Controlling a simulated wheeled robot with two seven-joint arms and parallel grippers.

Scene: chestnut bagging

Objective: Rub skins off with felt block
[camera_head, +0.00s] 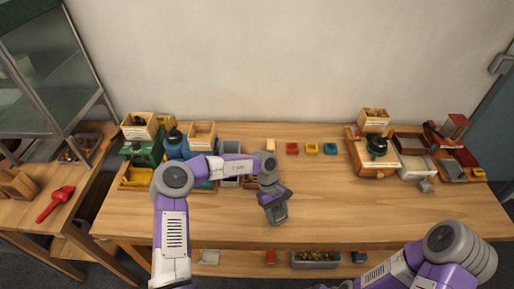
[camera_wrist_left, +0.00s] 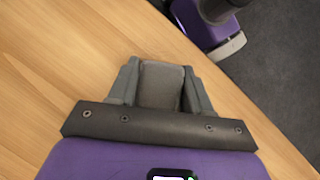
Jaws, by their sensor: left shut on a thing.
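My left gripper (camera_head: 277,213) reaches over the front middle of the wooden table (camera_head: 340,215), pointing down. In the left wrist view its fingers (camera_wrist_left: 160,90) are shut on a dark grey block (camera_wrist_left: 160,84), which looks like the felt block. The table under it is bare wood in that view, and I cannot tell whether the block touches it. No chestnuts or skins show by the block. My right arm (camera_head: 405,270) comes in at the lower right, and its gripper is not seen in the head view.
Small coloured blocks, including a red one (camera_head: 292,149), stand at the back. Boxes and a blue bottle (camera_head: 176,144) crowd the left; more trays (camera_head: 417,167) stand right. A red scoop (camera_head: 56,203) lies on the side table. The table's front middle is clear.

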